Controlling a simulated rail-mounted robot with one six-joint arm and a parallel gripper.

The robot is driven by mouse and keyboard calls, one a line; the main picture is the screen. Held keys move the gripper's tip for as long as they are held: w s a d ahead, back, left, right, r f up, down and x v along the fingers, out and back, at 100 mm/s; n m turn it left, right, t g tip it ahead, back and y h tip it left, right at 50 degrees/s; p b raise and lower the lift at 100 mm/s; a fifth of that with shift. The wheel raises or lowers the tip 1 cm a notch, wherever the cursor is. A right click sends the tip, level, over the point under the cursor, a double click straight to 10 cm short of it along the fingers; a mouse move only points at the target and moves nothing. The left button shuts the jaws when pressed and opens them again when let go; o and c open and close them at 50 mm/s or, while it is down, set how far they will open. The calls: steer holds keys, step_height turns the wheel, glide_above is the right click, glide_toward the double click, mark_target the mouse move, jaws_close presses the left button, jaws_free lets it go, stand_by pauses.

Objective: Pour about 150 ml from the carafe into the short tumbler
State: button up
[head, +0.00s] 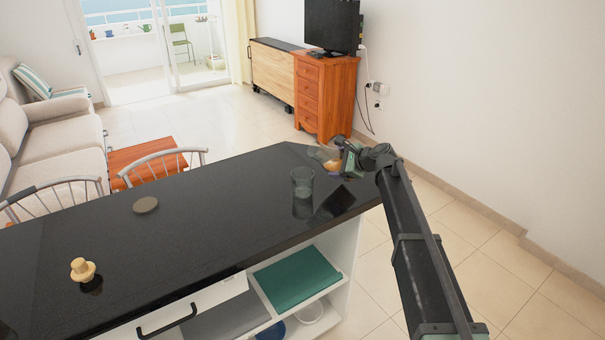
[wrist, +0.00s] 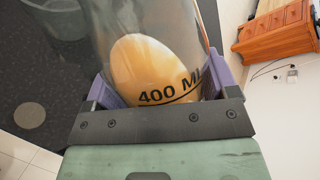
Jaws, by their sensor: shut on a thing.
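My gripper (head: 345,156) is shut on the clear glass carafe (head: 322,154), above the right end of the dark counter. In the wrist view the carafe (wrist: 155,30) sits between the purple finger pads. It holds amber liquid, and a black "400 ML" mark shows on its wall. The carafe looks tilted, but its mouth is not clear in either view. The short tumbler (head: 302,181) is clear glass and stands upright on the counter, left of and nearer than the carafe. It also shows at the wrist view's upper left (wrist: 62,14). I see no amber liquid in it.
The black counter (head: 200,240) has a flat round grey disc (head: 146,204) and a wooden knobbed piece (head: 82,269) on its left part. Metal-backed chairs (head: 165,163) stand along the far side. The counter between disc and tumbler is clear.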

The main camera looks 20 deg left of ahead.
mark_target(342, 154)
steer(key=shift+w+d+f+n+t+h, duration=0.3)
steer(key=shift+f+n+t+h, duration=0.1)
steer(key=shift+n+h, duration=0.25)
stand_by(1.3)
steer(key=shift+d+r+n+t+h+p, duration=0.1)
steer(key=shift+r+n+t+h+p, duration=0.3)
steer(key=shift+p, duration=0.45)
steer(key=shift+s+a+r+n+t+h+p, duration=0.2)
steer(key=shift+r+n+h+p, duration=0.1)
steer(key=shift+r+p, duration=0.25)
steer(key=shift+s+a+r+n+t+h+p, duration=0.15)
steer(key=shift+r+h+p, duration=0.15)
steer(key=shift+p, duration=0.35)
stand_by(0.7)
steer(key=shift+r+n+t+h+p, duration=0.25)
steer(key=shift+r+n+h+p, duration=0.1)
steer(key=shift+r+p, duration=0.3)
stand_by(2.7)
